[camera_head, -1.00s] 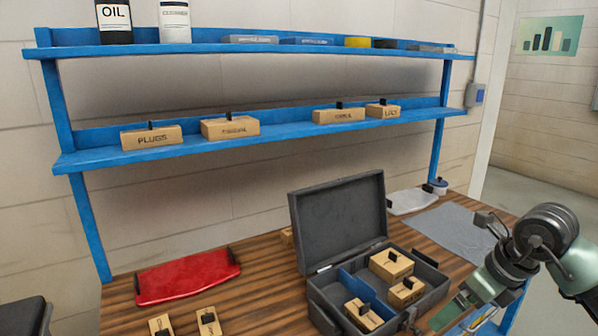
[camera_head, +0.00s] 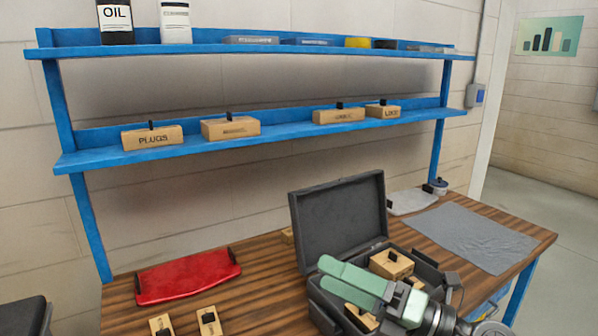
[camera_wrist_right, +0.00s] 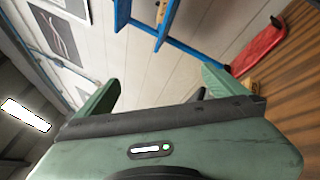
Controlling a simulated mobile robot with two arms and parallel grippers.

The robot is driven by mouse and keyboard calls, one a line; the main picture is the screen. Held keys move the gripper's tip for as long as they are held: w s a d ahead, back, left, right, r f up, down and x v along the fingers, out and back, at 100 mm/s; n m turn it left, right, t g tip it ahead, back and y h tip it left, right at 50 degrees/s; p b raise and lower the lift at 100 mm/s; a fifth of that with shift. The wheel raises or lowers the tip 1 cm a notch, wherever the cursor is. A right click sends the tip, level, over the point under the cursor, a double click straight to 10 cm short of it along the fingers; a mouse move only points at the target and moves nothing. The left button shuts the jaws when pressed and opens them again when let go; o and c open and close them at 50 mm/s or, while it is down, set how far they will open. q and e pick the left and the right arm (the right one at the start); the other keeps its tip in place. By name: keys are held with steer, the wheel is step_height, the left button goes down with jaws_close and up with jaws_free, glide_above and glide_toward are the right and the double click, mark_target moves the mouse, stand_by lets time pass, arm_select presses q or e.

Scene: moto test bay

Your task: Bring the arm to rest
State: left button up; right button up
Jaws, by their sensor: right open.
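My right gripper (camera_head: 352,280) is in the head view at the lower right, in front of the open dark case (camera_head: 340,220). Its green fingers point left and are apart, with nothing between them. It hides part of the case's inside. In the right wrist view the two green fingertips (camera_wrist_right: 158,90) stand wide apart, with wall and blue shelf frame beyond them. My left gripper does not show in either view.
The case holds several small boxes (camera_head: 391,264). A red tray (camera_head: 188,278) lies left on the wooden table (camera_head: 250,290), with two small boxes in front. A grey cloth (camera_head: 470,238) lies right. Blue shelves (camera_head: 260,132) with boxes and bottles stand behind.

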steer(key=w+d+m+t+h, duration=0.3)
steer(key=d+m+t+h, duration=0.75)
steer(key=m, duration=0.85)
steer(key=s+d+f+m+g+h, duration=0.2)
steer(key=d+f+m+h, duration=0.1)
steer(key=f+m, duration=0.3)
steer(key=s+d+f+m+g+h, duration=0.2)
steer(key=f+m+h, duration=0.15)
steer(key=f, duration=0.45)
steer(key=s+d+f+m+g+h, duration=0.2)
steer(key=d+f+m+h, duration=0.15)
steer(key=f, duration=0.35)
steer(key=s+a+f+m+g+y, duration=0.1)
steer(key=s+a+f+m+g, duration=0.1)
steer(key=s+f+g, duration=0.65)
steer(key=s+a+f+m+g+y, duration=0.1)
steer(key=s+a+f+m+g, duration=0.15)
steer(key=s+f, duration=0.7)
steer(key=s+f+p, duration=0.1)
steer(key=s+f, duration=0.1)
steer(key=f, duration=0.9)
steer(key=s+f+p, duration=0.1)
steer(key=s+f, duration=0.1)
steer(key=f, duration=0.8)
steer(key=s+d+f+n+g+p, duration=0.1)
steer(key=s+d+f, duration=0.2)
steer(key=s+f, duration=1.1)
steer(key=s, duration=0.3)
steer(key=shift+f+p, duration=0.3)
